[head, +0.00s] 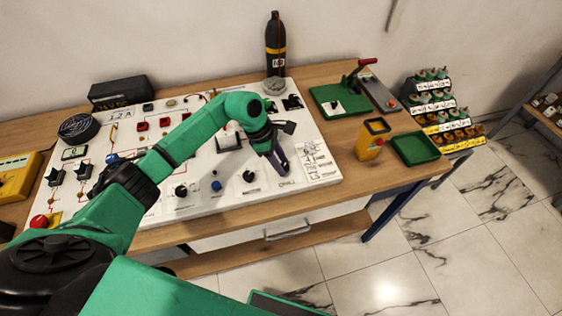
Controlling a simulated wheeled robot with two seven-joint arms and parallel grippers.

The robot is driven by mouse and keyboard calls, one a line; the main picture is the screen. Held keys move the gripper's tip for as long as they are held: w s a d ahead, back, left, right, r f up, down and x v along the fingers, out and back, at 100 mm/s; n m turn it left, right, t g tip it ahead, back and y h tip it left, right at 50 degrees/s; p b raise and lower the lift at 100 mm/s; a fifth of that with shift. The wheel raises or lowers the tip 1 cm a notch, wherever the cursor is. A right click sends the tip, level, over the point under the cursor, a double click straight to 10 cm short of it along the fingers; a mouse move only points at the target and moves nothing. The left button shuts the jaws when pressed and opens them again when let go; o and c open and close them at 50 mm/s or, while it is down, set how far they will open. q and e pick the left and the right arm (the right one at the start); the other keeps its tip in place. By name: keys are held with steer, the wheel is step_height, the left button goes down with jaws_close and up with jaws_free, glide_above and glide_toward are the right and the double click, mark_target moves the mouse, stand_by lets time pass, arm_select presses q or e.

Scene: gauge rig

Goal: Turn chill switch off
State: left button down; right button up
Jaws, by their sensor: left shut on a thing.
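The white control panel (232,198) lies on the wooden bench, with knobs, buttons and switches on it. My left arm reaches across it from the left. My left gripper (283,170) points down at the panel's front right part and is shut on a small control there. A small printed label (287,184) sits just in front of the fingertips; it seems to mark the chill switch. The fingers hide the switch, so its position cannot be told. My right gripper is not in view.
Black knobs (249,176) and a blue knob (216,186) stand left of the gripper. A yellow bin (371,140), a green tray (414,148) and a green press (338,101) stand to the right. A dark bottle (275,50) stands behind the panel.

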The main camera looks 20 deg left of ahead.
arm_select(q)
steer(key=shift+n, duration=0.5)
steer(key=n+t+b, duration=0.1)
steer(key=n, duration=0.1)
steer(key=shift+s+n, duration=0.1)
steer(key=shift+n, duration=0.3)
steer(key=n, duration=0.1)
steer(key=n+t+y+b, duration=0.1)
steer(key=n, duration=0.1)
steer(key=shift+s+d+n+t, duration=0.1)
steer(key=shift+n+t, duration=0.2)
steer(key=n+y+b, duration=0.1)
steer(key=n, duration=0.2)
steer(key=shift+d+t+b, duration=0.15)
steer(key=shift+t+b, duration=0.15)
steer(key=shift+t, duration=0.1)
steer(key=shift+s+d+r+n+y+b, duration=0.1)
steer(key=shift+n+y+b, duration=0.65)
steer(key=shift+n, duration=1.05)
steer(key=shift+c, duration=2.2)
jaws_free()
